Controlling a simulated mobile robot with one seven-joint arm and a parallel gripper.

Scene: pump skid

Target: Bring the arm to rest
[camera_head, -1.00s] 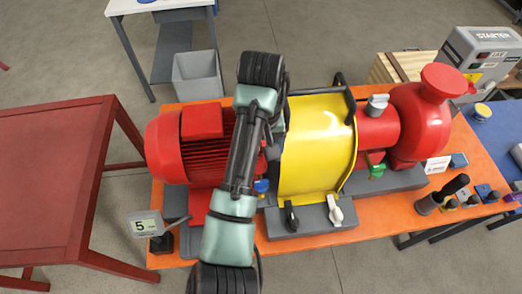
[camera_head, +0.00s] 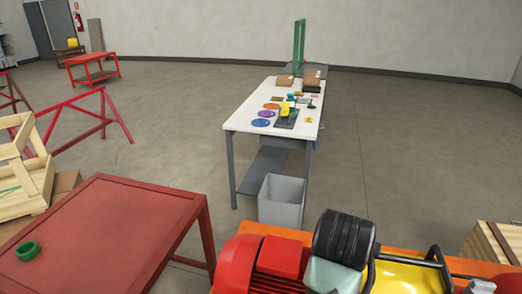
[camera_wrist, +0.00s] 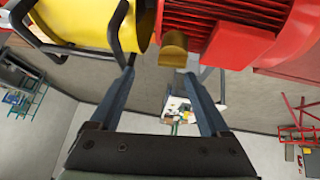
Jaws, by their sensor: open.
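My gripper (camera_wrist: 161,78) shows in the wrist view with its two dark blue fingers apart and nothing between them. The red motor (camera_wrist: 238,28) and the yellow guard (camera_wrist: 85,22) of the pump skid appear beyond the fingertips at the top of that view. I cannot tell how close the fingers are to them. In the head view, part of my arm (camera_head: 342,250) stands in front of the red motor (camera_head: 275,262) at the bottom. The yellow guard (camera_head: 408,278) is partly cut off there. My gripper does not show in the head view.
A red table (camera_head: 110,225) with a green ring (camera_head: 28,251) stands at the left. A grey bin (camera_head: 281,203) stands behind the skid, by a white bench (camera_head: 250,117) carrying several small items. A wooden crate (camera_head: 492,245) is at the right.

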